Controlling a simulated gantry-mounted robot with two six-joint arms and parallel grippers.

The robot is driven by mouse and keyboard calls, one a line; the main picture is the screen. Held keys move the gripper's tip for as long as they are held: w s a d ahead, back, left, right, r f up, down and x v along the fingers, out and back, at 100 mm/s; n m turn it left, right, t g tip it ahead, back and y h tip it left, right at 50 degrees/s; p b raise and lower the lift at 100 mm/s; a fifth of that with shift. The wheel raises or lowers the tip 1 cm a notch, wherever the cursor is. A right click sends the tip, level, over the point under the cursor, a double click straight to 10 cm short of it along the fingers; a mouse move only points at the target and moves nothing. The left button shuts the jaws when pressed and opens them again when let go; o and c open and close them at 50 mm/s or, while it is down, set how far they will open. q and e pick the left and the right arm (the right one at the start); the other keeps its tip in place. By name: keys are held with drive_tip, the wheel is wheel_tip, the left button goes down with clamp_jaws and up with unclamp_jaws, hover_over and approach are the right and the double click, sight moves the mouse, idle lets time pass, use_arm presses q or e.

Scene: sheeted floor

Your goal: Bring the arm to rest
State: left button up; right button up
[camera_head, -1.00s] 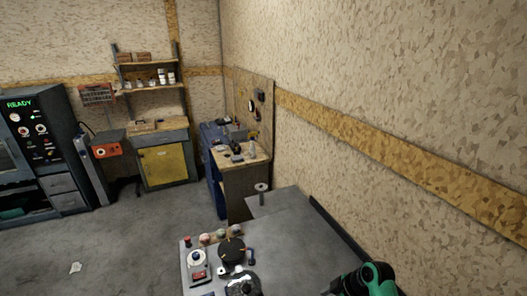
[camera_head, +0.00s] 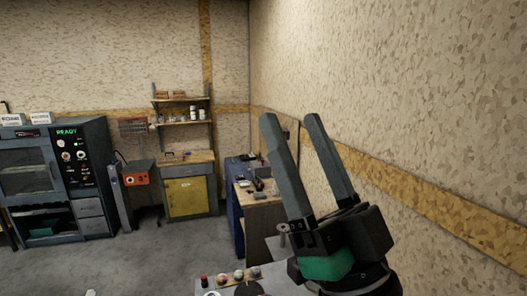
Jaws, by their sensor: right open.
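My right gripper (camera_head: 290,128) stands large in the right half of the head view. Its two long dark fingers point up and are spread apart with nothing between them. Its green and black wrist sits below, near the lower edge of the view. My left gripper is not in view.
A grey table (camera_head: 275,283) with several small items shows at the bottom. A wooden-topped workbench (camera_head: 262,215) stands behind it. A yellow-door cabinet (camera_head: 187,196), shelves (camera_head: 181,122) and a dark machine (camera_head: 85,170) line the back. The grey floor at left is mostly clear.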

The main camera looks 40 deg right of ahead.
drive_tip(key=a+n+y, duration=0.1)
drive_tip(key=y, duration=0.1)
drive_tip(key=a+n+y, duration=0.3)
drive_tip(key=a+y, duration=0.1)
drive_tip(key=y, duration=0.1)
drive_tip(key=shift+w+f+n+g, duration=0.1)
drive_tip(key=shift+f+n+g, duration=0.1)
drive_tip(key=shift+n+g, duration=0.1)
